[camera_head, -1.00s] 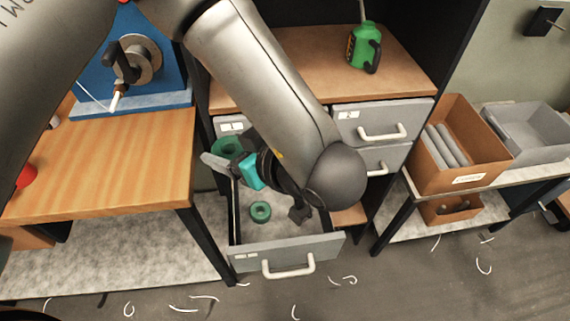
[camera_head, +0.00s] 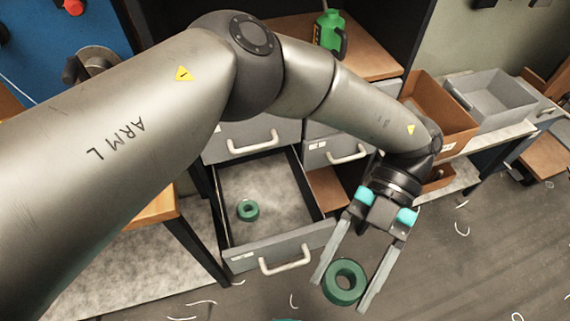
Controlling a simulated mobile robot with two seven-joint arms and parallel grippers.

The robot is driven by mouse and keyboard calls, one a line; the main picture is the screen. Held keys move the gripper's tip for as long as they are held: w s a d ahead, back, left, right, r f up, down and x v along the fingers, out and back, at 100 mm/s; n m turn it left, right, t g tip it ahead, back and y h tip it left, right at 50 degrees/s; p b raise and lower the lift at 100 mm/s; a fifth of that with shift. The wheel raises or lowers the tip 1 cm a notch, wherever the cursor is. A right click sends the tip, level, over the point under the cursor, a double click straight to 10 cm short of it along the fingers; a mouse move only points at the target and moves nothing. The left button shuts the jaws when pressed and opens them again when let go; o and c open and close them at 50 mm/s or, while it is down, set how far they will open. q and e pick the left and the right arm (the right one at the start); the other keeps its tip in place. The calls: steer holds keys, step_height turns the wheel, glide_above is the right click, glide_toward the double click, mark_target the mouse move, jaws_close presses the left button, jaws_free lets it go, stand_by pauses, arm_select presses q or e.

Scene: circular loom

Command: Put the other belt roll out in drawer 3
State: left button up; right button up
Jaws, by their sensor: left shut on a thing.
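An open grey drawer (camera_head: 322,226) stands pulled out below a closed one; its small label is too small to read. A small green belt roll (camera_head: 248,210) lies flat on the drawer's floor, left of its middle. My left gripper (camera_head: 343,287) is shut on a larger green belt roll (camera_head: 331,293), a ring with a hole, held between its two long fingers. It holds this roll in front and to the right of the open drawer, outside it, above the floor. My right gripper is not in view.
A closed drawer (camera_head: 250,137) sits above the open one, with more drawers to its right. A green bottle (camera_head: 329,32) stands on the cabinet top. A brown box (camera_head: 451,112) and a grey bin (camera_head: 492,98) stand at right. White scraps litter the floor.

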arm_select(q)
steer(key=w+d+r+n+h, duration=0.5)
steer(key=w+d+n+h, duration=0.25)
steer(key=n+h, duration=0.45)
steer(key=w+f+n+t+h, duration=0.1)
steer(key=w+n+t+h, duration=0.5)
steer(key=w+n, duration=0.25)
steer(key=n+t+y+b, duration=0.2)
steer(key=n+t+b, duration=0.8)
steer(key=n+t, duration=0.2)
glide_above(285, 204)
step_height(285, 204, down, 32)
steer(key=shift+f, duration=0.1)
steer(key=shift+f+b, duration=0.65)
steer(key=shift+f, duration=0.05)
